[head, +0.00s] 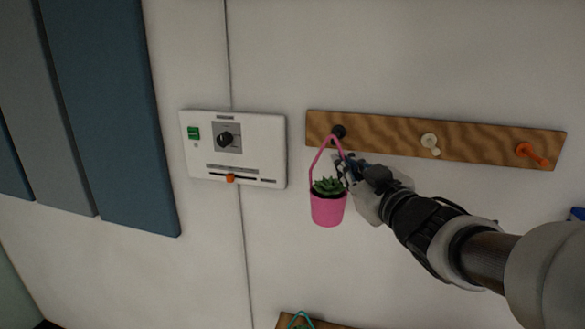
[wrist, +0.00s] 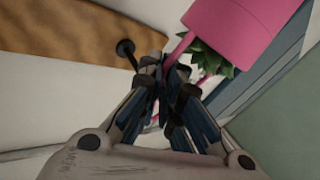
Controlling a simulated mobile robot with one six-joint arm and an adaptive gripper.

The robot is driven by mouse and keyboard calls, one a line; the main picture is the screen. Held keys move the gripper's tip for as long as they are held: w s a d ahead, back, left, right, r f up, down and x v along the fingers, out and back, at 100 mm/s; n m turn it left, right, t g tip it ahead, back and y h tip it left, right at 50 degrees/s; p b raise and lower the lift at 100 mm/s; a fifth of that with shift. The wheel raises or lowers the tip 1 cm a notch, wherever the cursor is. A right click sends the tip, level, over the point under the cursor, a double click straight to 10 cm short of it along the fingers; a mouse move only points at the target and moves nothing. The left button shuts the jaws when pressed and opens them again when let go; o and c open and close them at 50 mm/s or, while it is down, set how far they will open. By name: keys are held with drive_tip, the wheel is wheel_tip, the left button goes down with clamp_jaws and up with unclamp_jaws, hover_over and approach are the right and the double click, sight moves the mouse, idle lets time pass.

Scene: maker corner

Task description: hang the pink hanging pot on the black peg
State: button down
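The pink hanging pot (head: 328,209) holds a green succulent (head: 328,186) and has a tall pink loop handle (head: 313,163). In the head view it hangs upright below the left end of the rack, the top of its loop close to the black peg (head: 338,131). My gripper (head: 345,168) is at the right side of the loop. In the wrist view my gripper (wrist: 174,84) is closed on the pink handle, with the pot (wrist: 240,25) beyond it and the black peg (wrist: 126,48) to the left. I cannot tell whether the loop is around the peg.
The wooden rack (head: 480,142) also carries a white peg (head: 430,142) and an orange peg (head: 532,154). A white control panel (head: 265,150) is on the wall to the left. A teal loop (head: 299,318) shows at a wooden surface (head: 325,325) below.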

drive_tip(key=w+d+f, duration=0.1)
drive_tip(key=w+d, duration=0.1)
drive_tip(key=w, duration=0.4)
drive_tip(key=shift+w+f, duration=0.15)
drive_tip(key=shift+f, duration=0.2)
idle(0.5)
drive_tip(key=shift+f, duration=0.1)
idle(0.4)
drive_tip(key=c, duration=1.7)
unclamp_jaws()
